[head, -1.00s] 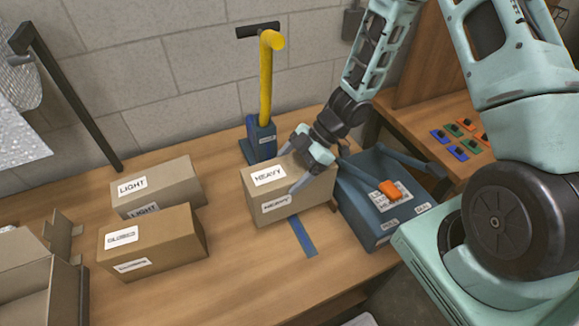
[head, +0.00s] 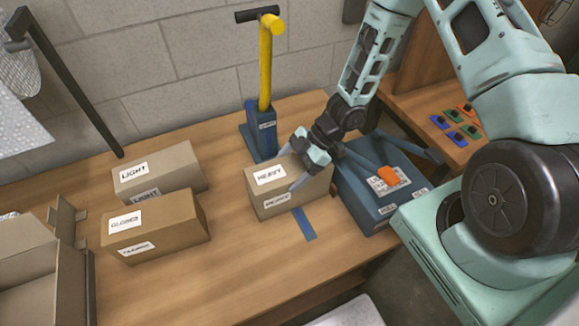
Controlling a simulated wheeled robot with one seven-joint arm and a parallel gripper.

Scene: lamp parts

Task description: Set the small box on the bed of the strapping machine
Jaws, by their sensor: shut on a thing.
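A brown cardboard box marked HEAVY (head: 262,206), the smallest of three closed boxes, is in the middle of the head view. My gripper (head: 310,172) is shut on its right end from above. One pale finger shows down the box's front face; the other finger is hidden. The box is level, over the far end of a blue strip (head: 304,225) on the table. I cannot tell whether it touches the table. A blue machine with labels and an orange part (head: 384,215), likely the strapping machine, stands just right of the box. My arm partly covers it.
A box marked LIGHT (head: 185,165) and another labelled box (head: 185,235) stand left. An open carton (head: 25,265) is at the left edge. A blue stand with a yellow post (head: 265,75) rises behind the held box. Table is clear at the front middle.

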